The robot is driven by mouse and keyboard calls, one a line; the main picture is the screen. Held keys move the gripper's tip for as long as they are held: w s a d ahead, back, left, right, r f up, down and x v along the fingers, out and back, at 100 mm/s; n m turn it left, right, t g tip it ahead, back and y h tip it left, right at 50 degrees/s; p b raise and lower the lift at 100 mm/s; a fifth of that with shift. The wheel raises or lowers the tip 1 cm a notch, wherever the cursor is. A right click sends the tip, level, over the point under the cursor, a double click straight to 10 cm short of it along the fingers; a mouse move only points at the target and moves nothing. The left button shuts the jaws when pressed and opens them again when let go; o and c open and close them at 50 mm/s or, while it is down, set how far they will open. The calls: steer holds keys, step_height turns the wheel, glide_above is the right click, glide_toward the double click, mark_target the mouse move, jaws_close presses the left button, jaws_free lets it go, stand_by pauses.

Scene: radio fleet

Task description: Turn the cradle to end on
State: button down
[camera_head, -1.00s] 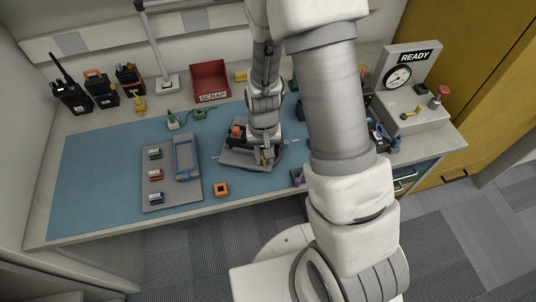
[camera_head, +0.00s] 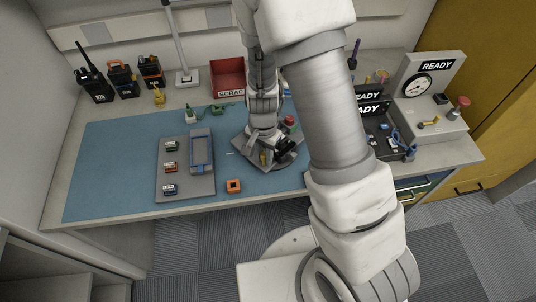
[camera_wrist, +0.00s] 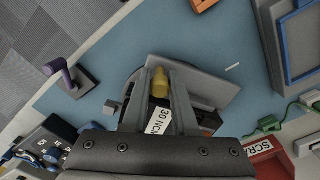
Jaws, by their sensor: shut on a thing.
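The cradle (camera_head: 240,144) is a grey plate with dark parts on a round base, on the right part of the blue mat. It lies at a slant to the bench edge. A yellow peg (camera_head: 263,159) stands at its near side; the peg (camera_wrist: 160,84) also shows between my fingers in the wrist view. My gripper (camera_head: 266,147) points down over the cradle, shut on the peg as far as I can see. A white label reading "30 NC" shows between the fingers in the wrist view. My wrist and fingers hide much of the cradle's middle.
A grey tray (camera_head: 184,190) with small modules and a blue-edged frame lies to the left. An orange square piece (camera_head: 233,186) lies near the front edge. The red scrap bin (camera_head: 227,77) stands behind; READY testers (camera_head: 434,105) stand right. The mat's left part is clear.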

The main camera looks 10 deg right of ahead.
steer(key=shift+w+a+r+m+p, duration=0.1)
steer(key=shift+w+a+m+p, duration=0.45)
steer(key=shift+m, duration=0.4)
steer(key=shift+w+a+m+p, duration=0.3)
steer(key=shift+a+m, duration=0.3)
steer(key=shift+m, duration=0.35)
steer(key=shift+w+a+m+p, duration=0.35)
steer(key=shift+w+m+p, duration=0.1)
steer(key=shift+m, duration=0.35)
steer(key=shift+w+a+m+p, duration=0.35)
steer(key=shift+m+p, duration=0.05)
steer(key=shift+m, duration=0.4)
steer(key=shift+w, duration=0.1)
steer(key=c, duration=0.7)
jaws_free()
step_height(320, 180, up, 17)
steer(key=p, duration=0.2)
steer(key=shift+r, duration=0.15)
